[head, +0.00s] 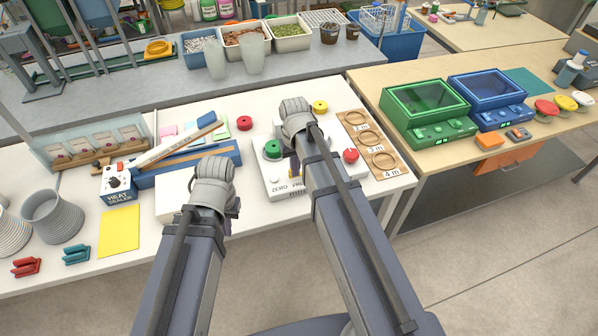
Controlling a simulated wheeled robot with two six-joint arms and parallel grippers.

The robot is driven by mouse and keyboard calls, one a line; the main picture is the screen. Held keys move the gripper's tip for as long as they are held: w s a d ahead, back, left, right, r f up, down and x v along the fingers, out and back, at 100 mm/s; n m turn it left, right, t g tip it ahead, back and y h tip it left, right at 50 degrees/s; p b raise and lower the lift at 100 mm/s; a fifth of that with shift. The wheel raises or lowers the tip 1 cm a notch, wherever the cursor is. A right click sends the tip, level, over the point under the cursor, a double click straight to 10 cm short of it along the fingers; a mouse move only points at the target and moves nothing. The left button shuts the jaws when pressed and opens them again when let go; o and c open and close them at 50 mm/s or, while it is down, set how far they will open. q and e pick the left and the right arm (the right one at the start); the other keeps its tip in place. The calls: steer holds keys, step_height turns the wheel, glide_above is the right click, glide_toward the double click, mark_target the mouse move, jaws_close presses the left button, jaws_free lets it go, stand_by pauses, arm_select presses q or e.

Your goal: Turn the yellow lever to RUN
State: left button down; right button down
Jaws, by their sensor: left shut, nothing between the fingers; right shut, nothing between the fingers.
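I cannot make out a yellow lever or a RUN mark in the head view. A pale control box (264,179) on the white bench has a green knob (272,148) at its left and a red knob (350,156) at its right. Its front lettering is partly covered. My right gripper (294,160) is over the middle of this box, and my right arm hides that part. My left gripper (233,206) is left of the box, near a plain white block (174,193). Both grippers are shut and empty; their fingertips are mostly hidden by my wrists.
Left on the bench are a heat sealer (117,184), a yellow sheet (119,228) and grey pots (52,216). A board with rings (373,143) lies right of the box. A red spool (245,122) and yellow spool (320,106) stand behind. Green (425,112) and blue (488,98) devices occupy the wooden table.

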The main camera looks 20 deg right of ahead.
mark_target(301, 173)
steer(key=shift+f, duration=0.1)
stand_by(0.6)
steer(key=shift+f+b, duration=2.45)
steer(key=shift+b, duration=0.05)
steer(key=shift+w, duration=0.1)
steer(key=shift+w+a, duration=0.25)
steer(key=shift+w, duration=0.25)
steer(key=shift+w+a, duration=0.2)
steer(key=shift+w, duration=0.25)
